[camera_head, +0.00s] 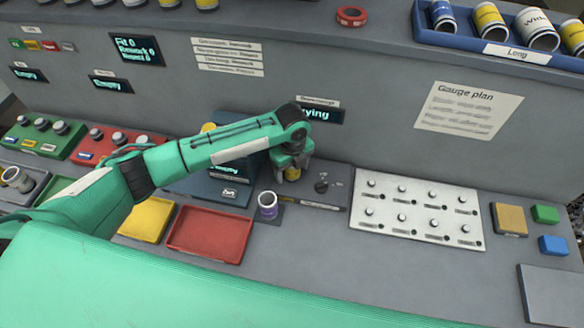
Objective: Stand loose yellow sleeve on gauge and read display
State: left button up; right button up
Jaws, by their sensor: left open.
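My left arm reaches in from the left, and my left gripper (292,172) points down, open, beside a small knob. A yellow sleeve (292,175) shows between or just behind its fingers, mostly hidden; I cannot tell whether they touch it. A dark blue box (235,195), apparently the gauge, stands left of the gripper, partly behind my forearm. Its display (228,170) is partly covered and seems to read "Empty". Another yellow piece (208,127) peeks out above the forearm, its support hidden. My right gripper is not in view.
A white and purple sleeve (268,205) stands on a dark pad in front. A red tray (210,233) and yellow tray (147,219) lie left of it. A white peg board (416,209) fills the right. A wall display (322,114) ending "rying" is behind the gripper.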

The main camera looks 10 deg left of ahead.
pick_arm(q)
jog(key=shift+r, duration=0.45)
notch_tip(320, 180, up, 13)
jog(key=b, duration=0.3)
jog(key=shift+f, duration=0.1)
